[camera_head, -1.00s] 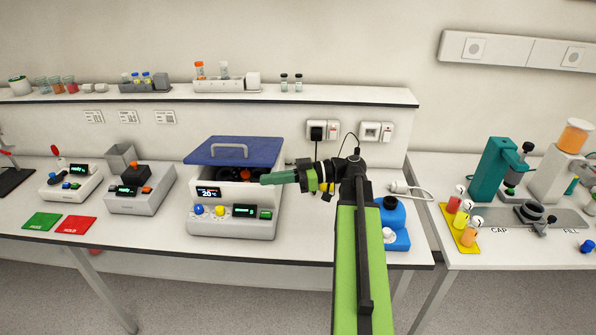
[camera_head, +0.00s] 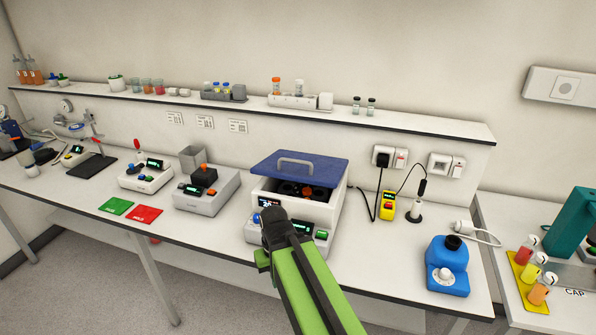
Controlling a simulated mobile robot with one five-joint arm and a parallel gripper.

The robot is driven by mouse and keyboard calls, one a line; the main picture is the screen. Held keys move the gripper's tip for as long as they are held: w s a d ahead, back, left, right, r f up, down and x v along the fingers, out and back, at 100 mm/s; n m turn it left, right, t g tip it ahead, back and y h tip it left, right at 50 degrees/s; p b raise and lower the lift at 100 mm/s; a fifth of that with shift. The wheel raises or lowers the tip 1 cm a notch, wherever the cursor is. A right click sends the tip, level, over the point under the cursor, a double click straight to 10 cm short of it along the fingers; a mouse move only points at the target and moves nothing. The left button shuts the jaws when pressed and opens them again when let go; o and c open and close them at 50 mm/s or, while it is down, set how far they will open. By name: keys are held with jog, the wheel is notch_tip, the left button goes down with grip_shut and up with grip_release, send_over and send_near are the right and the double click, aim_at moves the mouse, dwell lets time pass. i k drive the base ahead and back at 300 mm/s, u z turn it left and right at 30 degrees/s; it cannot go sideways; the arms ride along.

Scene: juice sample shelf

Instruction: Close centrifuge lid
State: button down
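The centrifuge (camera_head: 322,216) is a white box on the bench in the middle of the camera_head view. Its blue lid (camera_head: 328,169) with a grey handle (camera_head: 296,161) is raised and open, slanting above the body. Below the lid the dark rotor opening (camera_head: 290,188) shows, with an orange-red piece in it. My green arm with its dark end rises from the bottom of the picture and covers part of the centrifuge's front panel.
Left of the centrifuge stands a grey device (camera_head: 205,195) with a dark block. To the right are a yellow device (camera_head: 388,205) with a cable and a blue device (camera_head: 447,270). A shelf (camera_head: 420,124) with vials runs behind.

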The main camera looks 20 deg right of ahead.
aim_at(326, 171)
jog(key=u, duration=2.35)
jog(key=k, duration=1.1)
jog(key=z, duration=0.95)
jog(key=i, duration=0.95)
jog(key=z, duration=0.1)
